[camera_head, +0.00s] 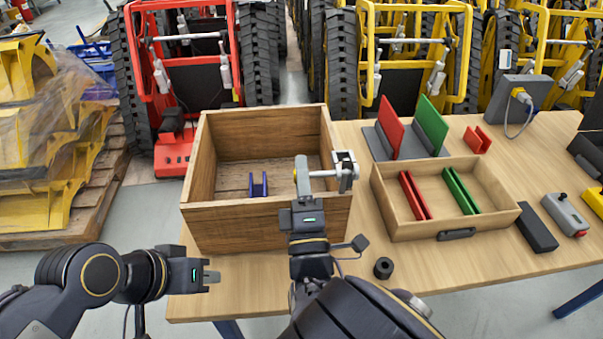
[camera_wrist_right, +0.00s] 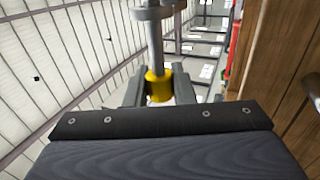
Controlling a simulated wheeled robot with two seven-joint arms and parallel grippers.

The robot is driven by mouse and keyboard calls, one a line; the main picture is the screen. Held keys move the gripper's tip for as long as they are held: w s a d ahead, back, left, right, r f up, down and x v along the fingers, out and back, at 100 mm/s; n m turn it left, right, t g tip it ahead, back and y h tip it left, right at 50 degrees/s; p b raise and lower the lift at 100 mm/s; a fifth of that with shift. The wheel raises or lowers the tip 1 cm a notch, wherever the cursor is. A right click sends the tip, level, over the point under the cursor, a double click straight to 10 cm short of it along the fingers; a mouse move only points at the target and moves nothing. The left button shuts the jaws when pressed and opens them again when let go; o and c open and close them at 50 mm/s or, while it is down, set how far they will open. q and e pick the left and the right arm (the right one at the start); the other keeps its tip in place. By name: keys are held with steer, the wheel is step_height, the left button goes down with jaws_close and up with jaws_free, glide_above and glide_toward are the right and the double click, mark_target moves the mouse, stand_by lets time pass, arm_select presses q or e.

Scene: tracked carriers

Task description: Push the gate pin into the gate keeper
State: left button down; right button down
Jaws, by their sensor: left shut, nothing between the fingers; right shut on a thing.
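My right gripper (camera_head: 302,203) is in front of the open wooden crate and is shut on the gate pin (camera_head: 302,175), a grey piece standing up from the fingers. In the right wrist view the pin shows as a grey rod with a yellow collar (camera_wrist_right: 158,86) between the fingers. A thin grey bar runs from the pin's upper part right towards a grey bracket (camera_head: 346,165), which looks like the gate keeper, by the crate's right side. I cannot tell how far the pin sits in it. My left gripper (camera_head: 213,276) is shut and empty, left of the crate's front.
The wooden crate (camera_head: 260,218) holds a blue slotted piece (camera_head: 258,186). To the right, a shallow wooden tray (camera_head: 400,222) holds red and green pieces. A small black cylinder (camera_head: 383,267) stands near the table's front. Red and green panels (camera_head: 432,124) stand behind the tray.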

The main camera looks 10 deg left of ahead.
mark_target(329, 172)
steer(key=shift+w+d, duration=0.1)
steer(key=shift+d, duration=0.2)
steer(key=shift+w+d, duration=0.15)
steer(key=shift+d, duration=0.3)
steer(key=shift+w+d, duration=0.15)
steer(key=shift+d, duration=0.45)
steer(key=shift+w+d, duration=0.15)
steer(key=shift+d, duration=0.45)
stand_by(0.6)
steer(key=shift+b, duration=0.4)
stand_by(0.5)
steer(key=shift+w+d, duration=0.15)
steer(key=shift+d, duration=0.25)
stand_by(0.3)
steer(key=c, duration=1.1)
jaws_free()
steer(key=shift+c, duration=0.2)
